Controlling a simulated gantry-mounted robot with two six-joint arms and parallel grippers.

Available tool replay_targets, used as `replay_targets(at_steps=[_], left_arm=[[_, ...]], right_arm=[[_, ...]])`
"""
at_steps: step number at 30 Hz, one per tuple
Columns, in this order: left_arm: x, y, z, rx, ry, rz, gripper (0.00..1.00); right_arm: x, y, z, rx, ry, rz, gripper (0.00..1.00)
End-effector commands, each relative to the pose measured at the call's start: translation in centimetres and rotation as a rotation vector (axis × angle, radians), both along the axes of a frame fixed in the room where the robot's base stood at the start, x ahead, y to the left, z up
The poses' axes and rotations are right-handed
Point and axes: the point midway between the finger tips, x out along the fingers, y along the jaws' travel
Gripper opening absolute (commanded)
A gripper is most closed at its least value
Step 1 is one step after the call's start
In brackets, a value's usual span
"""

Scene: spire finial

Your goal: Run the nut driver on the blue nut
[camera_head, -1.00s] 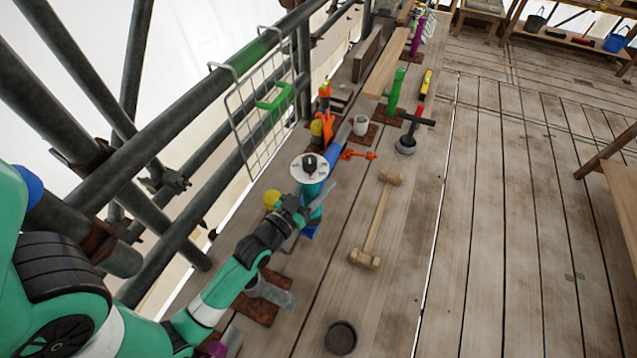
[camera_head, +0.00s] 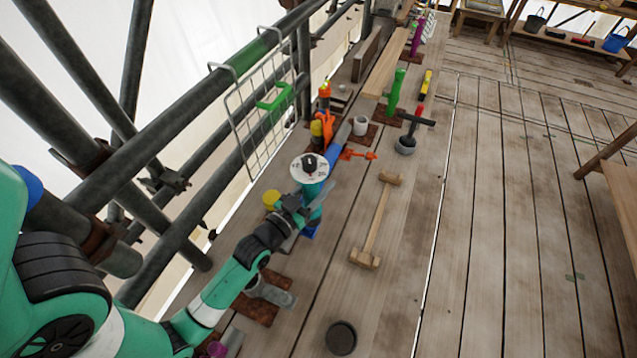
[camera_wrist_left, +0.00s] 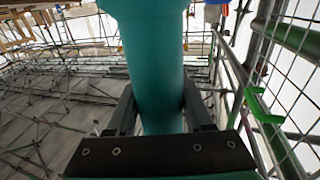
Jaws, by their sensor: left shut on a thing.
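The nut driver (camera_head: 309,170) is a teal cylinder with a white dial and black knob on top. It stands roughly upright among the row of items along the railing. My left gripper (camera_head: 304,205) is shut on its teal body. In the left wrist view the teal body (camera_wrist_left: 155,70) passes between the two dark fingers (camera_wrist_left: 160,112). A blue piece, likely the blue nut (camera_head: 310,232), shows just below the driver and is mostly hidden. I cannot tell how the driver's lower end sits on it. My right gripper is not in view.
A wooden bar with crosspieces (camera_head: 375,220) lies right of the driver. An orange tool (camera_head: 355,155), a yellow cylinder (camera_head: 271,198) and a wire rack (camera_head: 262,115) are close by. A dark round cup (camera_head: 341,338) stands in front.

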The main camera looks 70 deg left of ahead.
Motion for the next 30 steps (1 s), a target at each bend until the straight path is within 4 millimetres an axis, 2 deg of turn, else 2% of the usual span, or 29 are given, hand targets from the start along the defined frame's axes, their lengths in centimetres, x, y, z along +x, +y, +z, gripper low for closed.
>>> replay_targets(at_steps=[1, 5, 30], left_arm=[[-0.1, 0.0, -0.7, -0.007, 0.015, 0.000, 0.00], [-0.1, 0.0, -0.4, -0.007, 0.014, 0.000, 0.00], [0.0, 0.0, 7.2, 0.000, 0.001, 0.000, 0.00]], right_arm=[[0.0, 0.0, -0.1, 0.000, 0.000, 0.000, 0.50], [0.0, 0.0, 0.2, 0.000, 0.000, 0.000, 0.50], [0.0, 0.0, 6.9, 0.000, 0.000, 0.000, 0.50]])
